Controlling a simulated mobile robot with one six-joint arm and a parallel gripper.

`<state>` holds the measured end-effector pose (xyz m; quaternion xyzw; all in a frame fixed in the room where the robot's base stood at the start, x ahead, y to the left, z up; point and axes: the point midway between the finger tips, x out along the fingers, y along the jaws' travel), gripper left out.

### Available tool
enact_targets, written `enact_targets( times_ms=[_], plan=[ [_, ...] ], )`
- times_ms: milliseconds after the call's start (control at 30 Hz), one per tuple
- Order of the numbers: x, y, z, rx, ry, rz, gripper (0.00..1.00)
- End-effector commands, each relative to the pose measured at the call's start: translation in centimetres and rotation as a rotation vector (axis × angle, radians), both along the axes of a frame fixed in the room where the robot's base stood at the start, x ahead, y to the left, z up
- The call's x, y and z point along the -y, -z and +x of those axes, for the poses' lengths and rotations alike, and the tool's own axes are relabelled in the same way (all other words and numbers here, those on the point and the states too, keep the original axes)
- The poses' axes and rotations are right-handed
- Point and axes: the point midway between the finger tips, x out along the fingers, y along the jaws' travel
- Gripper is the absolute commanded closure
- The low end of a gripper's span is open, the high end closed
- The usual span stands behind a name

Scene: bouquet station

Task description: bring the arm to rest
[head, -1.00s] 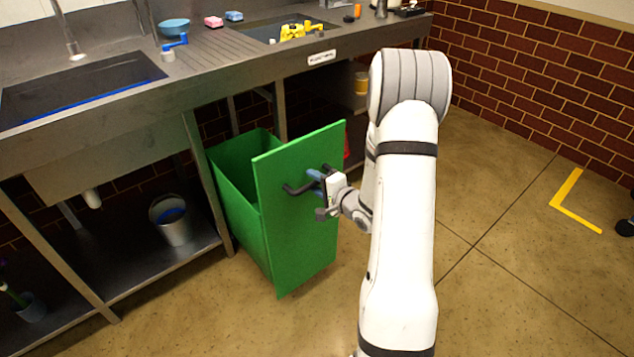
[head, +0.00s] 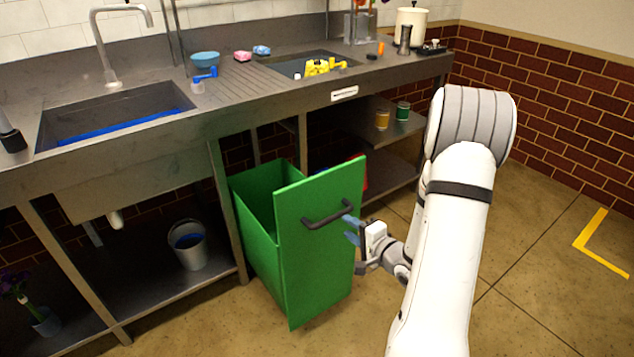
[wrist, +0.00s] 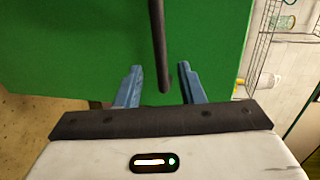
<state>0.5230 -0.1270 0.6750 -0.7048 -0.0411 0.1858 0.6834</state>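My gripper (head: 352,230) is just right of the black handle (head: 328,215) on the front of the green pull-out bin (head: 320,262). The bin stands pulled out from under the counter, and its open top shows. In the wrist view my gripper (wrist: 160,88) has its two blue fingers spread apart with nothing held. The dark handle (wrist: 157,45) reaches down from the top of that view, its lower end close to the gap between the fingertips. I cannot tell whether it touches them. My arm extends from the lower right of the head view.
The floor (head: 530,300) to the right is mostly clear.

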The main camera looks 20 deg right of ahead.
Motion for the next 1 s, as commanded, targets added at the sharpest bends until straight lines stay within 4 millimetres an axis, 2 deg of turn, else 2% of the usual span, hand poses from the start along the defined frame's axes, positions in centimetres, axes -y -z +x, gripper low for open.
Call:
enact_targets(
  times_ms=[167,267,400,567,767,867,1000],
  plan=[
    [0.0,-1.2,0.4,-0.014,0.002,-0.07,0.65],
    [-0.1,-3.6,1.0,-0.05,0.008,-0.228,0.65],
    [0.0,-8.6,1.4,-0.146,0.011,-0.54,0.65],
    [-0.3,-14.5,-0.1,-0.288,-0.022,-0.848,0.65],
    [-2.3,-22.0,-4.5,-0.479,-0.151,-1.108,0.65],
    [-4.1,-25.6,-7.8,-0.562,-0.266,-1.189,0.65],
    [-7.3,-30.1,-13.0,-0.643,-0.479,-1.253,0.65]
  ],
)
